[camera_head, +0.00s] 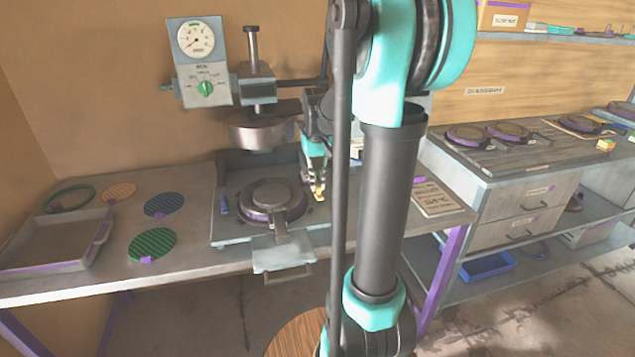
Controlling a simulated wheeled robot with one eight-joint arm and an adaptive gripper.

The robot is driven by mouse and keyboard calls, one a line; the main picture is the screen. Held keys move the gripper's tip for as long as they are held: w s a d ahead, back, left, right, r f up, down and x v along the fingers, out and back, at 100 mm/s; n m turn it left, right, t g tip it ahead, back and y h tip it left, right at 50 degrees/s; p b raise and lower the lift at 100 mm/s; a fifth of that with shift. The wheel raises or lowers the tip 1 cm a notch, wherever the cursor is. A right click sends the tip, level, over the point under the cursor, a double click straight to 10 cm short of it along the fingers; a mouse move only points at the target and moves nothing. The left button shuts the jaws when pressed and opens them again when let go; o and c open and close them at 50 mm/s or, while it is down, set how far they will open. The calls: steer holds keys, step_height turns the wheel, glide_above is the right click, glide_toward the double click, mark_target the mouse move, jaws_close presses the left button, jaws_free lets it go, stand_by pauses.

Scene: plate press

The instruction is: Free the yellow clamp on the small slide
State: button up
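The press stands on the workbench with a round purple-rimmed plate (272,200) on its bed. A small yellow piece (318,188), which looks like the yellow clamp, is at the right side of the bed beside the plate. My gripper (316,176) points down right at the yellow piece, behind my arm as seen from here. Whether it touches the clamp or is closed around it cannot be told. The small slide under the clamp is not clearly visible. My arm hides the area just right of the gripper.
The press head (258,130) hangs above the plate, with a dial gauge box (200,60) behind left. A grey drawer-like tray (283,253) juts out at the front. An empty tray (50,250) and several coloured discs lie left. A small blue piece (224,206) is at the bed's left.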

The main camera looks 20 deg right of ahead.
mark_target(318, 184)
steer(key=o, duration=0.4)
step_height(318, 184, up, 12)
steer(key=shift+r, duration=0.1)
stand_by(0.5)
stand_by(0.4)
